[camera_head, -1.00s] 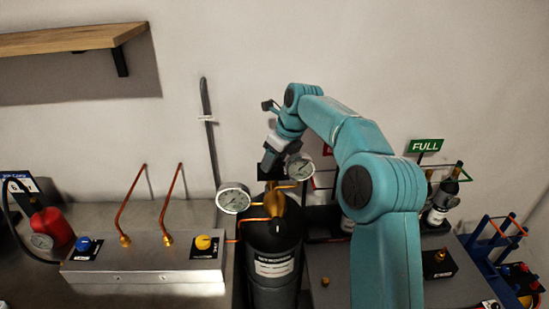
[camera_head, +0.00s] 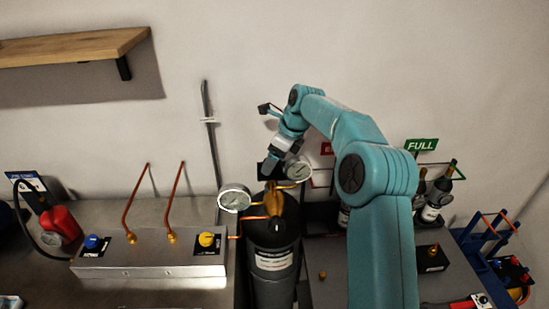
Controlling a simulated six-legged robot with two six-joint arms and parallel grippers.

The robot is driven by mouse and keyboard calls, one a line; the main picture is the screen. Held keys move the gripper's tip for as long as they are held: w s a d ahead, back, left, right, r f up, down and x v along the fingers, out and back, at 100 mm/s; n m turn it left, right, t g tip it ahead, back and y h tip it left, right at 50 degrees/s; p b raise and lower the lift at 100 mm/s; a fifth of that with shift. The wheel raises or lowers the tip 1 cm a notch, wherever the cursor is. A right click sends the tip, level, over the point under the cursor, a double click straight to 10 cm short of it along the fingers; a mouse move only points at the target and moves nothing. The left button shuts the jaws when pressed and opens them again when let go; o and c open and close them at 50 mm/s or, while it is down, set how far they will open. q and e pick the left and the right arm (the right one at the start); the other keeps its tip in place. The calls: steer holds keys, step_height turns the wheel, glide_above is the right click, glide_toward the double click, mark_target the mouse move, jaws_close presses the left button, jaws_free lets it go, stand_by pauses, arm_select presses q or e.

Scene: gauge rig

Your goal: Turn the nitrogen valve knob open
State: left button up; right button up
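A black gas cylinder (camera_head: 271,238) stands upright in the middle, with a label too small to read. Brass fittings (camera_head: 275,200) and two round gauges, left (camera_head: 235,198) and right (camera_head: 298,169), are at its top. My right arm comes in from the lower right, and its gripper (camera_head: 268,169) points down at the top of the cylinder, behind the fittings. Its fingertips are dark and partly hidden, so contact or opening cannot be told. A steel panel (camera_head: 150,262) at left carries a blue knob (camera_head: 92,242) and a yellow knob (camera_head: 206,239); their labels are illegible. My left gripper is not in view.
Two copper pipes (camera_head: 134,205) rise from the panel. A red container (camera_head: 60,224) stands at far left. Small bottles (camera_head: 437,195) stand by a green FULL sign (camera_head: 421,145) at right, with a blue rack (camera_head: 488,245) beyond. A wooden shelf (camera_head: 70,46) hangs upper left.

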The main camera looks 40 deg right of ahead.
steer(key=shift+r, duration=0.1)
steer(key=p+v, duration=0.2)
steer(key=v, duration=1.4)
steer(key=shift+s, duration=0.15)
